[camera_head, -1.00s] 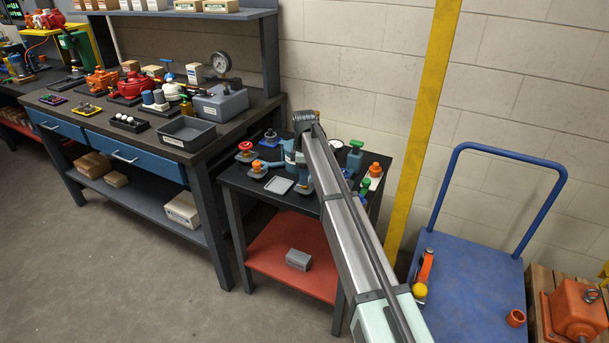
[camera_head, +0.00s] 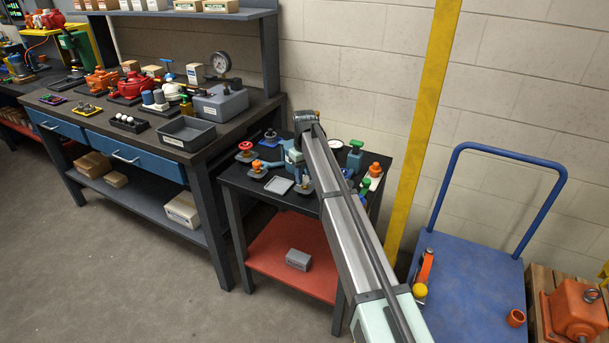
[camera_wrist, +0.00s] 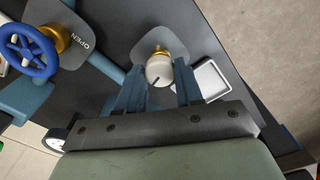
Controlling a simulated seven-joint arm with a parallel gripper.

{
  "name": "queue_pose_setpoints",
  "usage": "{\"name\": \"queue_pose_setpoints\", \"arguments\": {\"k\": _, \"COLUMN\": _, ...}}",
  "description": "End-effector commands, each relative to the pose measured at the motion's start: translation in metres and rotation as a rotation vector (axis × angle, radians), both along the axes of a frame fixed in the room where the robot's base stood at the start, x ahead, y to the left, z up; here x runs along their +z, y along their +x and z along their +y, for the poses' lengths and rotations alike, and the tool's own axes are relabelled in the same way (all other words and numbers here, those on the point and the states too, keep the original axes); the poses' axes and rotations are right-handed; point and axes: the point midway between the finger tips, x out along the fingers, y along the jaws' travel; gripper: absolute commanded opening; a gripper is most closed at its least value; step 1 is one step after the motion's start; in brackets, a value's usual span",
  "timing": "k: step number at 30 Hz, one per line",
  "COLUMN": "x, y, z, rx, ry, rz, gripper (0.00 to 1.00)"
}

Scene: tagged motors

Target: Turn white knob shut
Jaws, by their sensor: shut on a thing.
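The white knob (camera_wrist: 160,72) shows in the wrist view as a round cap with a dark line on it. It sits on a brass stem above a grey square plate (camera_wrist: 146,45). My gripper (camera_wrist: 158,72) has its two blue-grey fingers on either side of the knob and is shut on it. In the head view my gripper (camera_head: 300,172) is over the small black table, and my arm hides much of it. The knob cannot be made out there.
A blue handwheel (camera_wrist: 28,50) on a brass stem, beside a plate marked OPEN, stands left in the wrist view. A pale grey tray (camera_wrist: 207,80) lies close to the right finger. In the head view, a red knob (camera_head: 246,146) and an orange-topped one (camera_head: 257,167) stand on the same table.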

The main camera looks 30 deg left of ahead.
Motion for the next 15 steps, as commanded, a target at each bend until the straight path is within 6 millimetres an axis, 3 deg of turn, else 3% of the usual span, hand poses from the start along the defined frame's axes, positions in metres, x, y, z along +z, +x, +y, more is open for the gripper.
{"name": "queue_pose_setpoints", "arguments": {"k": 15, "x": 0.0001, "y": 0.0001, "z": 0.0, "rx": -0.231, "ry": 0.0, "rz": 0.0, "gripper": 0.05}}
